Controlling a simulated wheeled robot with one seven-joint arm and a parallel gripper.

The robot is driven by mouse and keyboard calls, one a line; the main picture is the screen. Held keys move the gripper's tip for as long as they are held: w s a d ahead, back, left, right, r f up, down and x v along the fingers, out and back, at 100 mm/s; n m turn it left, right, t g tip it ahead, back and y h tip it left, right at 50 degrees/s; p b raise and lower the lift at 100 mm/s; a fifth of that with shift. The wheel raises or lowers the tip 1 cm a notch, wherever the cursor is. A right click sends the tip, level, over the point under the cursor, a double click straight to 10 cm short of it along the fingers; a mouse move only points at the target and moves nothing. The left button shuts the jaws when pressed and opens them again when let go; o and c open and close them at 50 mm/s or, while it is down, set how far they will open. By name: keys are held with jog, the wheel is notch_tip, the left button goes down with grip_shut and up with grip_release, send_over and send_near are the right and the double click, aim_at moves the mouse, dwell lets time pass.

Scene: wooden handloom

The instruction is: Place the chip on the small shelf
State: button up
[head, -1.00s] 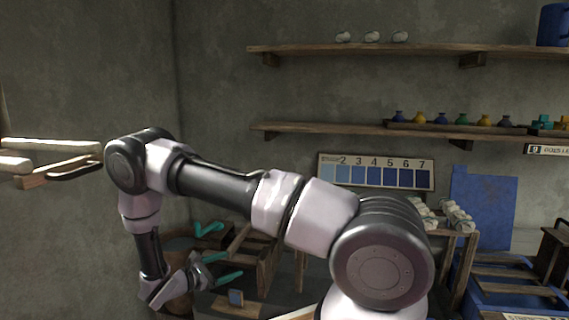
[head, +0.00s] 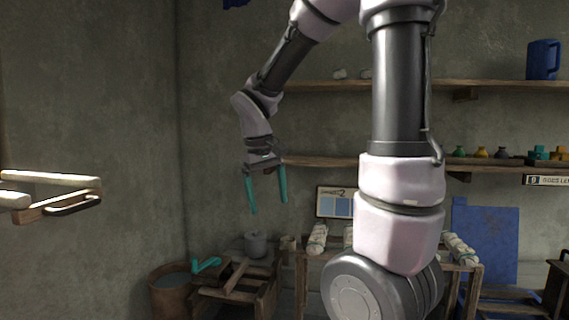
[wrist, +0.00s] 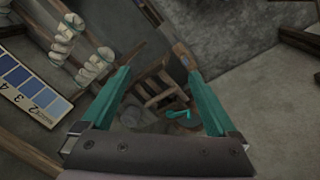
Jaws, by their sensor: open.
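My gripper (head: 268,206) hangs open and empty above the low wooden stand (head: 238,285) in the head view, its two teal fingers pointing down. In the wrist view my gripper (wrist: 158,73) also shows open, with nothing between the fingers. I cannot make out the chip in either current view. I cannot tell which surface is the small shelf. Two long wall shelves show, the upper shelf (head: 415,87) and the lower shelf (head: 330,164), both partly hidden behind my arm. A small brown wooden piece (wrist: 184,57) appears near the right fingertip in the wrist view; what it is stays unclear.
A grey pot (head: 256,243) and a teal handle (head: 206,265) are by the stand, with a wooden bucket (head: 168,293) to the left. White rolls (head: 317,238) lie on a rack. A numbered blue colour card (wrist: 30,90) is nearby. Wooden bars (head: 50,190) jut in at left.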

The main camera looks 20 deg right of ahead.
jog(key=s+r+m+t+y, duration=0.4)
jog(key=s+r+m+t, duration=0.1)
jog(key=s+r, duration=0.5)
jog(key=shift+s+m+t, duration=0.25)
jog(key=shift+m+t, duration=0.15)
jog(key=shift+t, duration=0.2)
jog(key=shift+r, duration=0.1)
